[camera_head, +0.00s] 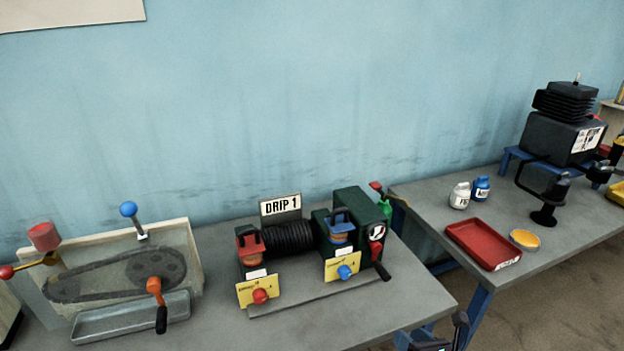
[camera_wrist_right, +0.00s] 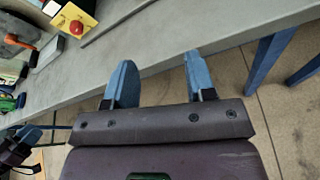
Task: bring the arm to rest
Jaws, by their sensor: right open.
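My right gripper (camera_head: 445,338) shows only in part at the bottom edge of the head view, in front of the bench's front edge. In the right wrist view its two blue fingers (camera_wrist_right: 160,82) are spread apart with nothing between them. It is clear of the bench objects. What looks like my left gripper (camera_wrist_right: 24,142) is at the lower left of the right wrist view, too cut off to tell its jaw state. It does not show in the head view.
The near bench (camera_head: 370,318) carries a drip rig (camera_head: 290,238) and a belt-drive unit (camera_head: 115,275). The right bench (camera_head: 420,205) holds a red tray (camera_head: 483,244), a yellow-filled dish (camera_head: 525,240), two small bottles (camera_head: 470,193) and a black machine (camera_head: 562,135).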

